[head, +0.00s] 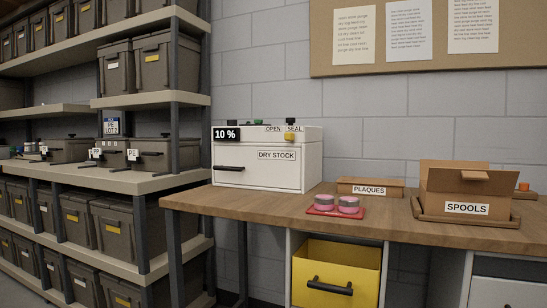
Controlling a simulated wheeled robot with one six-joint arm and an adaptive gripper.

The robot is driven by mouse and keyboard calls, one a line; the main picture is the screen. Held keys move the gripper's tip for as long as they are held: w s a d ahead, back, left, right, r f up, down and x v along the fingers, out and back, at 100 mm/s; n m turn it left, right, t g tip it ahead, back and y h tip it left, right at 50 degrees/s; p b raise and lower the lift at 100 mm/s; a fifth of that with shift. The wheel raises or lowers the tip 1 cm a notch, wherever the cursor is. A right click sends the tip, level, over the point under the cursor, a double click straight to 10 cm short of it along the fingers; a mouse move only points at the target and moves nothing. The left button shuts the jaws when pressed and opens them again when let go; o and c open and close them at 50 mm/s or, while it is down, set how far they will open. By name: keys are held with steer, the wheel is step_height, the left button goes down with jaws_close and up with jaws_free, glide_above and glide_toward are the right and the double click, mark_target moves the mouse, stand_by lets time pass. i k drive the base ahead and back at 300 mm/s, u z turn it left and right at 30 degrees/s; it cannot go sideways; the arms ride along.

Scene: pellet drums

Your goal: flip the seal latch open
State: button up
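The seal latch (290,136) shows as a small yellow piece with a black knob above it, at the top right front of the white DRY STOCK box (258,172). The label OPEN (273,129) is to its left and the label SEAL (295,128) is at the latch. At this size I cannot tell which position the latch is in. The box stands on the wooden bench, with a black "10 %" display (227,134) and a black front handle (229,168). My gripper is not in view.
On the wooden bench (400,228) are a red tray (318,212) with two pink-and-grey round items, a PLAQUES box (370,188) and an open SPOOLS carton (465,207). A yellow drawer (335,270) is below. Shelves of lidded grey bins (168,154) stand left.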

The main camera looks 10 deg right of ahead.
mark_target(288, 136)
steer(key=z, duration=0.55)
steer(key=k, duration=0.65)
steer(key=z, duration=0.55)
steer(key=i, duration=1.25)
steer(key=u, duration=0.9)
